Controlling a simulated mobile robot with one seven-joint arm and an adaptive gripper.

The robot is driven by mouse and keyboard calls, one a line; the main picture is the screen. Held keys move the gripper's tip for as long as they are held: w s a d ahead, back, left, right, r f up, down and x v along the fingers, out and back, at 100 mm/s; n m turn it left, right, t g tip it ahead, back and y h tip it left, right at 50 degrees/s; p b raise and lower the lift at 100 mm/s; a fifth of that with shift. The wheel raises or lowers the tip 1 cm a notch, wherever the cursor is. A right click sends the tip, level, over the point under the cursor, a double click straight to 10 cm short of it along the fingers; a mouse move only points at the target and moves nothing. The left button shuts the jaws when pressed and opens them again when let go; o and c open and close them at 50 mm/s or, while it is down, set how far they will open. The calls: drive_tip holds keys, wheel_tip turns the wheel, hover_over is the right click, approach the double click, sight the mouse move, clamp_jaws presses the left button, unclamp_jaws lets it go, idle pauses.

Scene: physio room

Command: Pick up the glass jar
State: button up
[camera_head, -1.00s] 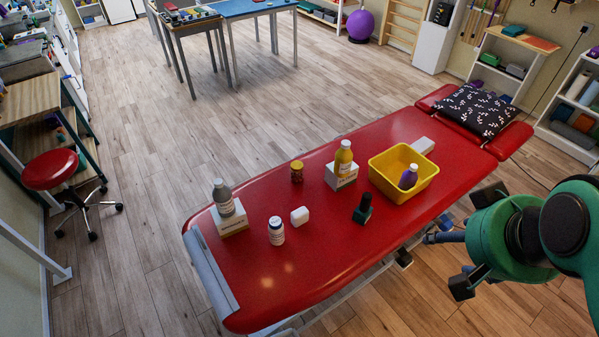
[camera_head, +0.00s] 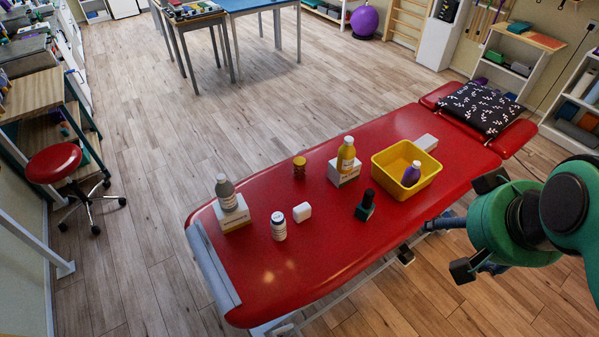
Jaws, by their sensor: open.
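The likely glass jar (camera_head: 299,168) is a small amber jar with a yellowish lid. It stands upright on the red treatment table (camera_head: 330,265), left of the yellow bottle on its white box. My gripper (camera_head: 476,226) is at the right, beyond the near right edge of the table and well apart from the jar. Its two dark fingers are spread wide with nothing between them.
Near the jar are a yellow bottle (camera_head: 346,155) on a box, a white container (camera_head: 301,212), a white bottle (camera_head: 278,226), a grey bottle (camera_head: 226,193) on a box, a dark bottle (camera_head: 365,205) and a yellow bin (camera_head: 431,181) with a purple bottle (camera_head: 411,174).

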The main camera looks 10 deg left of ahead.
drive_tip(key=w+a, duration=0.3)
drive_tip(key=w, duration=0.7)
drive_tip(key=w+a, duration=0.3)
drive_tip(key=w, duration=0.8)
drive_tip(key=n+g+b, duration=0.1)
drive_tip(key=b, duration=0.1)
hover_over(299, 163)
drive_tip(key=s, duration=0.4)
wheel_tip(299, 163, down, 38)
drive_tip(key=f, duration=0.1)
drive_tip(key=shift+w+d+r, duration=0.2)
drive_tip(key=shift+r, duration=0.05)
drive_tip(key=shift+b+x, duration=0.65)
drive_tip(key=shift+x, duration=3.65)
drive_tip(key=shift+a+f, duration=0.1)
drive_tip(key=shift+a, duration=0.05)
